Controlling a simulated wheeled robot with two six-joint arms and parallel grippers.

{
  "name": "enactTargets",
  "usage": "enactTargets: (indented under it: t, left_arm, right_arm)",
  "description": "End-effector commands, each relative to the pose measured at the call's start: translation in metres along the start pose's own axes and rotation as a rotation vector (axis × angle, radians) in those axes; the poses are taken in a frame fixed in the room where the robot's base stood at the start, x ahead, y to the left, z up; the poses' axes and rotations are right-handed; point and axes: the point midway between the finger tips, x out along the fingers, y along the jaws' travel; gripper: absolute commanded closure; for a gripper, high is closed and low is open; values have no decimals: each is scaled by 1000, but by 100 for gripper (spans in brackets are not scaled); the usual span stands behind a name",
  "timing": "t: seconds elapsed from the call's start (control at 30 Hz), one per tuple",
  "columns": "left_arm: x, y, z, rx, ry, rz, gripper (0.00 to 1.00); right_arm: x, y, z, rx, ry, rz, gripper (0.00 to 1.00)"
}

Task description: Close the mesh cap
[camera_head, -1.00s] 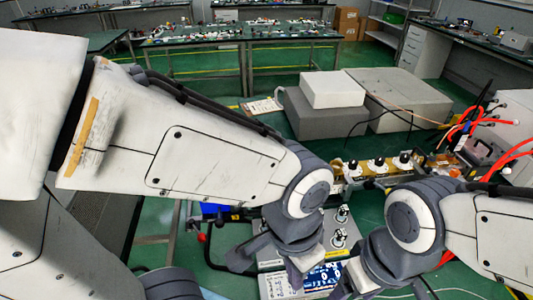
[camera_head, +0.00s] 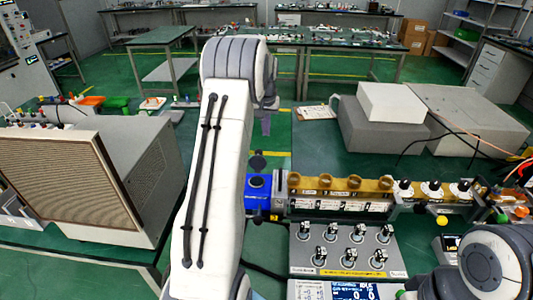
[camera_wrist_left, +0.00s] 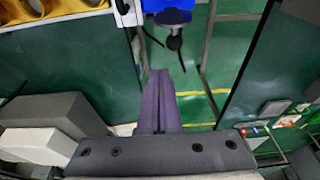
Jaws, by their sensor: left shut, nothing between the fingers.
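A grey box with a tan mesh front panel (camera_head: 72,178), likely the mesh cap, stands at the left of the head view. I cannot tell whether the panel is ajar or flush. My left arm rises through the middle of the head view, right of the box. My left gripper (camera_head: 265,125) is partly hidden beyond the arm's upper joint, apart from the mesh panel. In the left wrist view its fingers (camera_wrist_left: 158,74) are together and empty over the green floor. My right arm shows at the lower right; its gripper is not clearly visible.
A blue box (camera_head: 258,190) stands beside a row of brass-coloured fittings (camera_head: 340,185). A grey panel with several switches (camera_head: 345,250) lies in front. Large grey boxes (camera_head: 385,125) stand at the back right.

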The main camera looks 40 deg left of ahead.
Motion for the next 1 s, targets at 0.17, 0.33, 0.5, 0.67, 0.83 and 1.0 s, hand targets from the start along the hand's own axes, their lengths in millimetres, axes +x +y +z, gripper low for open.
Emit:
enactTargets:
  t: [0.17,0.33,0.5,0.67,0.83,1.0]
  left_arm:
    - [26,1,1,1,-5,0,100]
    - [62,2,1,3,-7,0,100]
    - [95,2,2,4,-3,1,100]
    - [84,2,21,4,-1,1,100]
    - [81,2,34,4,-1,1,100]
    - [81,2,38,3,0,1,100]
  right_arm:
    - [-8,-1,0,0,0,0,7]
    - [-18,-1,-1,0,0,0,7]
    - [-28,-2,-2,0,0,0,7]
    - [-36,-3,-2,1,0,0,7]
    - [-41,-3,-2,1,0,0,7]
    - [-42,-3,-2,1,0,0,7]
